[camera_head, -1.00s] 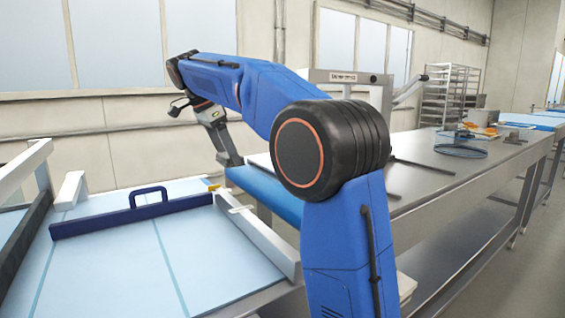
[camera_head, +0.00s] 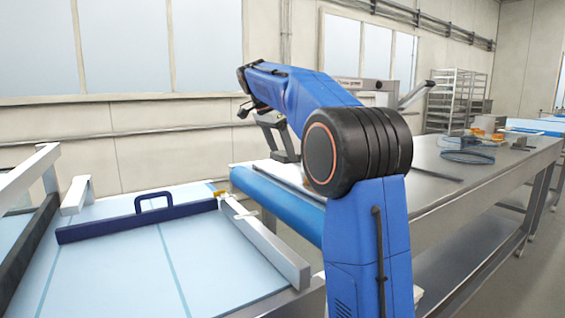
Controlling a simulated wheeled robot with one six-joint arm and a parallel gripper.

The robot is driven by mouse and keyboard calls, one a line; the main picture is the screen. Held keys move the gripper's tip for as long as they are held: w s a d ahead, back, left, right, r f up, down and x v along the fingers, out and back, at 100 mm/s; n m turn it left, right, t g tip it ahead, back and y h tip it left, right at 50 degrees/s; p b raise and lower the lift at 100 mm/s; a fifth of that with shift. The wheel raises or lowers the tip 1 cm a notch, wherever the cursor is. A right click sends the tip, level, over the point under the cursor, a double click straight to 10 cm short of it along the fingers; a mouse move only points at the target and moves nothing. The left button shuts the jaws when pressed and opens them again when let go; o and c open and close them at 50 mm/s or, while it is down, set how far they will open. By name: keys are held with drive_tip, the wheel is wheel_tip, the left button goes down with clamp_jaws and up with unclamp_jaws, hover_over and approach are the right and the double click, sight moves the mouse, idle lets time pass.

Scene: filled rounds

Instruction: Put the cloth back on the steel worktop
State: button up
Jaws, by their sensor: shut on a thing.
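The steel worktop (camera_head: 436,178) runs from behind my arm to the right and back. My gripper (camera_head: 285,156) points down over the near left end of the worktop, just behind the blue roller-like edge. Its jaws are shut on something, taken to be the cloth. The cloth cannot be made out at this size and angle, and my own arm covers part of the area around the gripper.
A pale blue conveyor (camera_head: 120,265) with white side rails and a dark blue bar (camera_head: 137,222) lies at left. A blue rounded edge (camera_head: 278,203) lies between it and the worktop. A blue ring-shaped item (camera_head: 467,157) and orange things (camera_head: 487,137) sit far along the worktop.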

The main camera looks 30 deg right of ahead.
sight(280, 154)
drive_tip(key=shift+d+f, duration=0.15)
drive_tip(key=shift+f, duration=1.6)
drive_tip(key=shift+f, duration=0.1)
drive_tip(key=o, duration=1.1)
drive_tip(key=v, duration=1.2)
drive_tip(key=shift+s, duration=0.1)
